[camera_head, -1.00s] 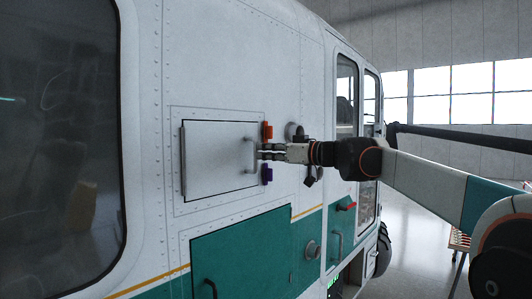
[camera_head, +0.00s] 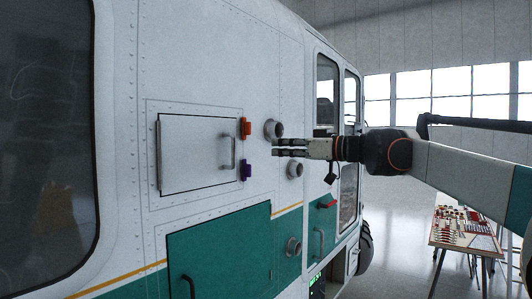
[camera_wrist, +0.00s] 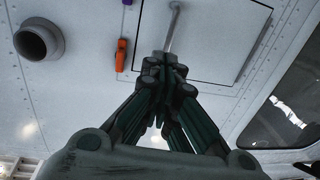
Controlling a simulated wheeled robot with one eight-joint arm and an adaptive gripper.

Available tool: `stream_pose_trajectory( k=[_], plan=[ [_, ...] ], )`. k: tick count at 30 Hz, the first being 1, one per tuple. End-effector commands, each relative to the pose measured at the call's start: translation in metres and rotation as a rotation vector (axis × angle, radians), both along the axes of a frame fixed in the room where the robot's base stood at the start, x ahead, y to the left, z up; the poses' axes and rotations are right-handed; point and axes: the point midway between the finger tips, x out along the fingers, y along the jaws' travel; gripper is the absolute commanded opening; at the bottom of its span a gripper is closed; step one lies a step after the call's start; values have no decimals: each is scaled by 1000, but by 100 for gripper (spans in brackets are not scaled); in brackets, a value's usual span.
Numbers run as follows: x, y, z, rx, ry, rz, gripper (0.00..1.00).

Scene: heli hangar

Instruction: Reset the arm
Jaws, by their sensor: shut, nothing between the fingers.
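My gripper (camera_head: 276,147) is shut and empty, held out to the left at the end of my arm in the head view. It is apart from the helicopter's white side, to the right of a closed square hatch (camera_head: 195,165) with a grey bar handle (camera_head: 228,151). In the wrist view my gripper (camera_wrist: 168,62) points toward the hatch, and its fingers overlap the lower end of the handle (camera_wrist: 175,22). An orange latch (camera_head: 246,128) and a purple latch (camera_head: 246,170) sit at the hatch's right edge. The orange latch also shows in the wrist view (camera_wrist: 121,54).
Round grey ports (camera_head: 274,129) stick out of the white side near my gripper. Below are a closed green panel (camera_head: 220,250) and a green door with a red handle (camera_head: 328,203). A table (camera_head: 465,240) with small red items stands at the right on open floor.

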Motion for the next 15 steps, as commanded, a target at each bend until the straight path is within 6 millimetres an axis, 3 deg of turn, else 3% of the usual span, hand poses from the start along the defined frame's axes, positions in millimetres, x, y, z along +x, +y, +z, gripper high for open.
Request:
stream_pose_trajectory(
  k=[5,8,11,15],
  plan=[
    [-8,-12,-2,-2,3,0,0],
    [-15,-12,-16,-15,28,-1,0],
    [-32,-8,-48,-45,87,-8,0],
    [-66,-3,-114,-107,212,-35,0]
  ],
)
